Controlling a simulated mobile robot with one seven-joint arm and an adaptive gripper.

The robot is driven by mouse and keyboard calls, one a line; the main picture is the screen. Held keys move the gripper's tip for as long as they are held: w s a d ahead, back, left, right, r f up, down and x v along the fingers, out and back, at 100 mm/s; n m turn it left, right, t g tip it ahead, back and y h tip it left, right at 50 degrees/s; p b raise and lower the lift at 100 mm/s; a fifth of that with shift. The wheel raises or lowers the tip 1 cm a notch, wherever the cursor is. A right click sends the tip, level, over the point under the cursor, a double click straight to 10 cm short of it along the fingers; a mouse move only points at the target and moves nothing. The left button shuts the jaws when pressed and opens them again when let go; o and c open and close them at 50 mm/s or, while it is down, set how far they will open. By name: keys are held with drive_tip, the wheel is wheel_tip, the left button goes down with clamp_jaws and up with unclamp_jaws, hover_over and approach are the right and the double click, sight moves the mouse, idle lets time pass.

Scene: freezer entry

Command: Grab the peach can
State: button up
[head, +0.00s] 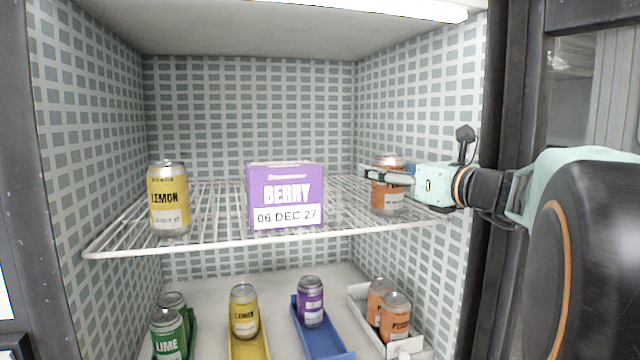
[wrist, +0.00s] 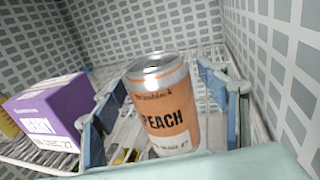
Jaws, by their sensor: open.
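An orange peach can (head: 387,198) with a silver top stands upright on the right side of the wire shelf. In the wrist view the peach can (wrist: 163,108) stands between the two fingers of my gripper (wrist: 168,100). A gap shows on each side of it, wider on the right than on the left. My gripper (head: 388,174) reaches in from the right in the head view and hides part of the can's upper half. The fingers are open and not closed on the can.
A purple berry box (head: 285,197) stands mid-shelf, left of the can. A yellow lemon can (head: 168,199) stands at the shelf's left. Below, coloured trays hold lime, lemon, purple and peach cans (head: 395,318). The freezer's right wall is close to my gripper.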

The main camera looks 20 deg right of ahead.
drive_tip(key=shift+s+d, duration=0.1)
drive_tip(key=shift+s, duration=0.05)
drive_tip(key=shift+c, duration=0.7)
drive_tip(key=c, duration=1.3)
drive_tip(key=shift+r, duration=0.1)
drive_tip(key=shift+c, duration=0.8)
drive_tip(key=shift+r, duration=0.2)
